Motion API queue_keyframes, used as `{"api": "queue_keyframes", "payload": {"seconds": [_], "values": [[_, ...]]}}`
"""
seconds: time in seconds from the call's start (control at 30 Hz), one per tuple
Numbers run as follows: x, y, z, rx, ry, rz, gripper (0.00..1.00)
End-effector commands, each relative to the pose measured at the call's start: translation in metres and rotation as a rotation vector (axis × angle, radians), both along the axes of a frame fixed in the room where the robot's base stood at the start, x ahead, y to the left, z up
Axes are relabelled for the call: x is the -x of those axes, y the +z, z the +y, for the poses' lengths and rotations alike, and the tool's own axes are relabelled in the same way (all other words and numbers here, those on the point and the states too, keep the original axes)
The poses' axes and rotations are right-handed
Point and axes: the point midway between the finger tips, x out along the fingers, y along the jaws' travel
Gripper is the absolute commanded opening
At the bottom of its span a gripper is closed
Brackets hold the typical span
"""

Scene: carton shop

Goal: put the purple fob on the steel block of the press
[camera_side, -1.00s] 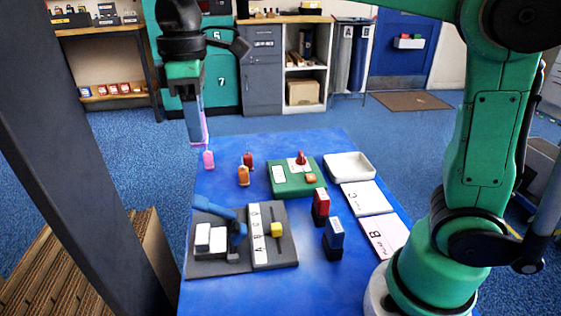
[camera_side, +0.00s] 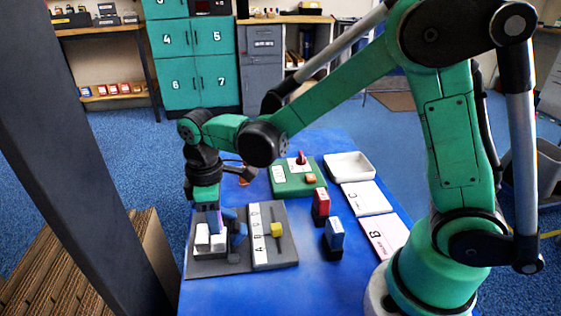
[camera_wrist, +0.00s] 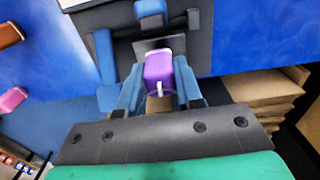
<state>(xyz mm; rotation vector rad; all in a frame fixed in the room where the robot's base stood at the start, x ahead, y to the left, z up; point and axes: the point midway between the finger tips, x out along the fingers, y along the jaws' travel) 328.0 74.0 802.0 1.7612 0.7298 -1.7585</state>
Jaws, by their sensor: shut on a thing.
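My gripper (camera_side: 210,226) is low over the press (camera_side: 236,226), at its left end. In the wrist view, the blue fingers of my gripper (camera_wrist: 160,92) are shut on the purple fob (camera_wrist: 160,72), which has a pale mark on its near face. A grey flat surface (camera_wrist: 152,45), which looks like the steel block, shows just beyond and beneath the fob. I cannot tell whether the fob touches it. In the side view my gripper and the press's white parts (camera_side: 203,237) hide most of the fob and the block. The press's blue part shows in the wrist view (camera_wrist: 150,10).
A grey panel with a yellow slider (camera_side: 277,229) adjoins the press. Red (camera_side: 321,204) and blue (camera_side: 334,234) stamps stand to its right. Orange (camera_wrist: 10,34) and pink (camera_wrist: 13,99) fobs lie left in the wrist view. A green board (camera_side: 292,182) and white tray (camera_side: 349,166) are behind.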

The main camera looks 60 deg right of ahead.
Motion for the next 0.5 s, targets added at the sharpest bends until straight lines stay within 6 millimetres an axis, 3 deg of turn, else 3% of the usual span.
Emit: {"api": "queue_keyframes", "payload": {"seconds": [0.13,0.5], "values": [[0.0,-0.017,0.0,0.0,0.0,0.0,0.0],[0.0,-0.021,0.0,0.0,0.0,0.0,0.0]]}}
